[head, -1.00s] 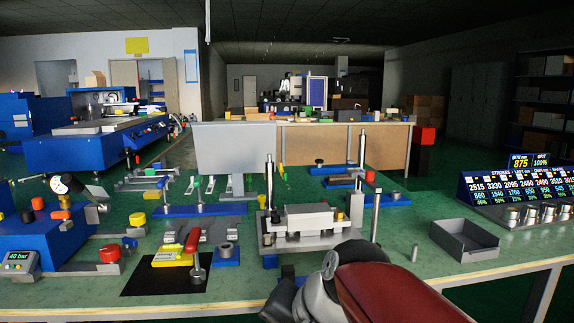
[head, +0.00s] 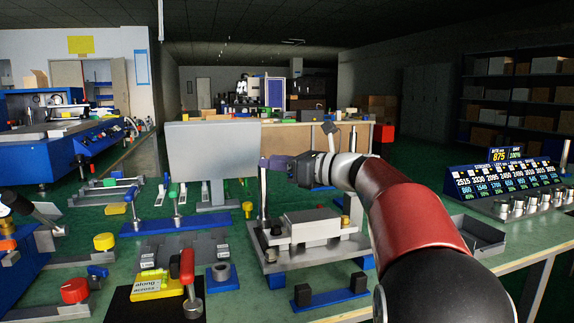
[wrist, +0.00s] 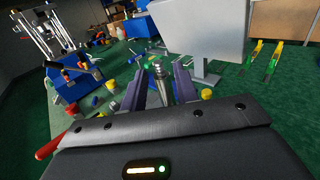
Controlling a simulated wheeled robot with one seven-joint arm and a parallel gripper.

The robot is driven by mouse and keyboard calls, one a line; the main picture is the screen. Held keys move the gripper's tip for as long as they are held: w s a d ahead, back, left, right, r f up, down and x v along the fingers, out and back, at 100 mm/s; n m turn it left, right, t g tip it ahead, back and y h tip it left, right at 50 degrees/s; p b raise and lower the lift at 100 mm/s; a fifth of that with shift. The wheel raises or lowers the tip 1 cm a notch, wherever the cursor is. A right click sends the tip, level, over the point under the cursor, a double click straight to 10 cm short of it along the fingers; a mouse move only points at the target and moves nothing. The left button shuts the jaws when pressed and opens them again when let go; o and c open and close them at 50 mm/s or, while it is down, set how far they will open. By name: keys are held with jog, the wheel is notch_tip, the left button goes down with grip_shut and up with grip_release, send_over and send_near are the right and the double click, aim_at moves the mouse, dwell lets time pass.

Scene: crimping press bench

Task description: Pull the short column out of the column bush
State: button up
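A slim upright steel column (head: 262,198) stands at the left of the steel press fixture (head: 268,257). Its foot is in a dark bush (head: 268,229) on the base plate. My gripper (head: 268,163) is level at the column's top end, with its purple fingers pointing left. In the wrist view, the column's bright top (wrist: 158,69) shows between the two spread fingers (wrist: 159,78), with gaps on both sides. I cannot tell whether the column is fully between the fingertips or slightly beyond them. My arm hides the fixture's right rear, where another column stood.
A rectangular steel block (head: 312,225) sits on the fixture. A large grey panel (head: 212,150) stands close behind the gripper. A red-handled tool (head: 188,270) stands in front left, beside a blue bush stand (head: 222,277). An open grey tray (head: 478,236) lies to the right.

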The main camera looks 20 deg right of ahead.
jog(key=shift+x, duration=1.85)
grip_shut()
jog(key=shift+c, duration=1.3)
grip_release()
jog(key=shift+r, duration=0.1)
grip_shut()
